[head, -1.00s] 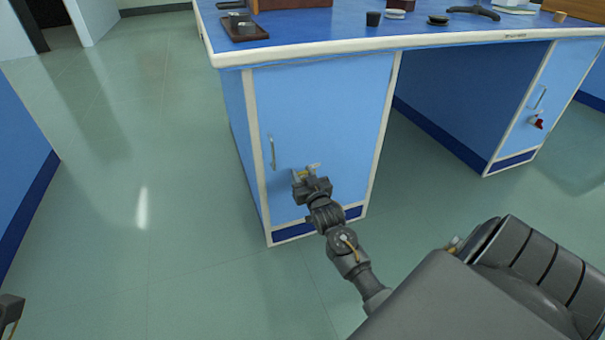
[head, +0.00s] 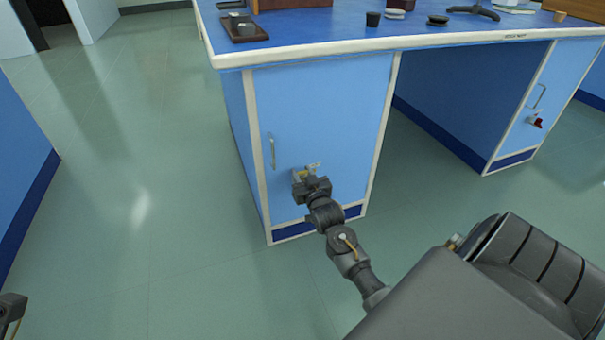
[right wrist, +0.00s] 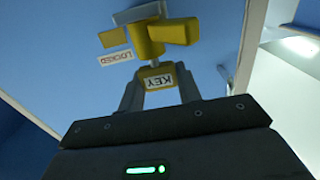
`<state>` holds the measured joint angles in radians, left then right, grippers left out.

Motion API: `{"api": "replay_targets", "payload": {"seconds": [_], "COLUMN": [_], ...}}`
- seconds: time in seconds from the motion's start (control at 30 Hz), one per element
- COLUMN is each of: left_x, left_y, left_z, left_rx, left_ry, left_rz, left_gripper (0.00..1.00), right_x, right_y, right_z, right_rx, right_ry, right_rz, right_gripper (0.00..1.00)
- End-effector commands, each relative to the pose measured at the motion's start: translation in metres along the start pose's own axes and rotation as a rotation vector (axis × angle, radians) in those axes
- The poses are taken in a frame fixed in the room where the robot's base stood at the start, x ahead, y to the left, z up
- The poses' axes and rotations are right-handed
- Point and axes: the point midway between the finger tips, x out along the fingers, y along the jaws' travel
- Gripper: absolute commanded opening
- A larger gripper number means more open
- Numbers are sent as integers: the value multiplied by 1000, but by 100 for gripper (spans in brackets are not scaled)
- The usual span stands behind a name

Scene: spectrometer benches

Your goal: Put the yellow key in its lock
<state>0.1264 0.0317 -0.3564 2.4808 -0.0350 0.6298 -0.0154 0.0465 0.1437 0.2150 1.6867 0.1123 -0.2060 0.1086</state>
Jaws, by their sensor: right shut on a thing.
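The yellow key (right wrist: 160,80), labelled KEY, is held between the fingers of my right gripper (right wrist: 160,92). The key's thin shaft points at the yellow lock (right wrist: 150,40) and meets its near face in the picture; I cannot tell how deep it sits. A LOCKED label (right wrist: 116,58) is beside the lock. In the head view my right gripper (head: 305,176) is at the blue cabinet door (head: 320,110), below its handle, and mostly hides the lock. Part of my left gripper (head: 11,308) shows at the lower left edge; its fingers are unclear.
The door handle (head: 271,150) is up and left of my right gripper. A red item (head: 536,122) hangs on another cabinet door at the right. The blue benchtop (head: 330,30) holds a tray (head: 243,30) and several small items. The green floor at the left is clear.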

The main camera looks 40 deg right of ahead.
Motion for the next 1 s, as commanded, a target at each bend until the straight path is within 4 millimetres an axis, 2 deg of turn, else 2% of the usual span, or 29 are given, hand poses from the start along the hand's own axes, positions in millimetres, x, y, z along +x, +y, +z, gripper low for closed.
{"api": "replay_targets", "payload": {"seconds": [0.83,0.87,0.9,1.0], "left_x": [-6,-6,-6,-6], "left_y": [1,1,1,1], "left_z": [0,0,0,0], "left_rx": [0,0,0,0], "left_ry": [0,0,0,0], "left_rz": [1,1,1,1], "left_gripper": [36,36,36,36], "right_x": [0,0,0,0], "right_y": [0,0,0,0], "right_z": [13,12,12,12], "right_rx": [0,0,0,0], "right_ry": [-1,-1,-1,-1], "right_rz": [0,0,0,0], "right_gripper": [12,36,42,43]}}
